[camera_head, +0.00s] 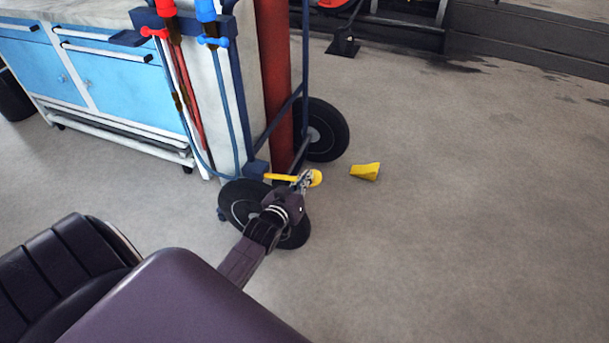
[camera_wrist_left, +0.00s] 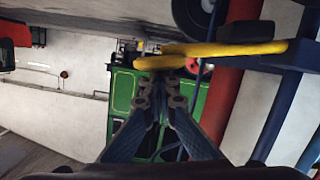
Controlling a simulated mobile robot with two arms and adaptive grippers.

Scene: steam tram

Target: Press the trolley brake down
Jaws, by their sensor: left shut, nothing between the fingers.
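The trolley (camera_head: 240,90) has a blue frame, a red gas cylinder (camera_head: 275,70) and black wheels. My left gripper (camera_head: 305,180) is shut and empty at the pad end of the lever. In the left wrist view the lever (camera_wrist_left: 225,49) runs across just beyond my closed fingertips (camera_wrist_left: 160,85). I cannot tell whether they touch it. My right gripper is not in view.
A yellow wedge (camera_head: 366,171) lies on the floor right of the trolley. A blue and white workbench (camera_head: 110,75) stands behind at the left. The floor at the right is clear.

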